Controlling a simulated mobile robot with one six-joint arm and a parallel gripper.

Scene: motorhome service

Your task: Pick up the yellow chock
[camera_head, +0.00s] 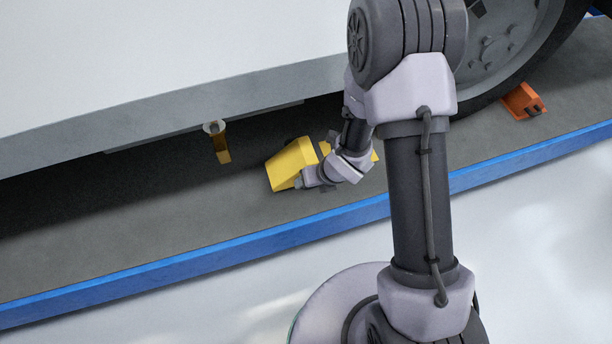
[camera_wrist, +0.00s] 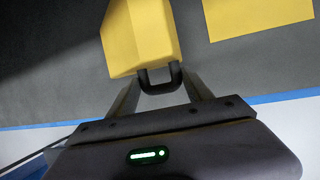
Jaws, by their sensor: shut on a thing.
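The yellow chock (camera_head: 290,163) is in the head view, over the grey strip beneath the vehicle's side, just left of my gripper (camera_head: 318,178). In the wrist view the chock (camera_wrist: 140,35) is at the top centre, with a dark loop handle on its near end. My gripper (camera_wrist: 160,82) has its two fingers on either side of this handle and is shut on it. I cannot tell whether the chock touches the grey surface or is slightly above it. My wrist hides part of the area to its right.
Another yellow piece (camera_wrist: 262,18) lies to the right in the wrist view. An orange chock (camera_head: 522,101) sits by the wheel (camera_head: 490,55). A yellow-brown fitting (camera_head: 220,147) hangs under the white vehicle body (camera_head: 150,60). A blue edge (camera_head: 190,262) borders the grey strip.

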